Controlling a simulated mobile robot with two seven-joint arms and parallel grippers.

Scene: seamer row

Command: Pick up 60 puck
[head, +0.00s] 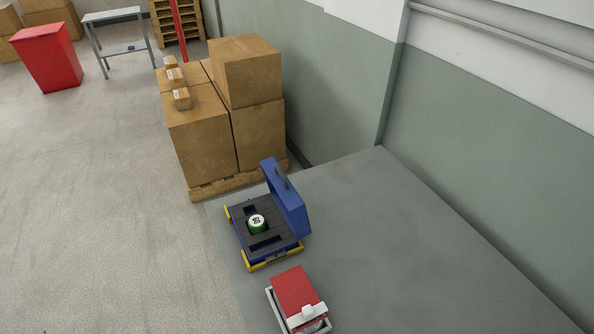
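The 60 puck (257,222) is a small round piece with a white top, a dark printed number and a green side. It sits in the dark insert of an open blue case (288,206), near the middle of the insert. The number is too small to read surely. The case lid stands up on the right side. Neither of my grippers is in the head view.
The case rests in a yellow holder (273,263) on a grey table (400,260). A red box (295,287) in a light frame stands just in front. A wall borders the table at right. Stacked cartons (201,138) on a pallet stand behind; open floor (100,230) lies left.

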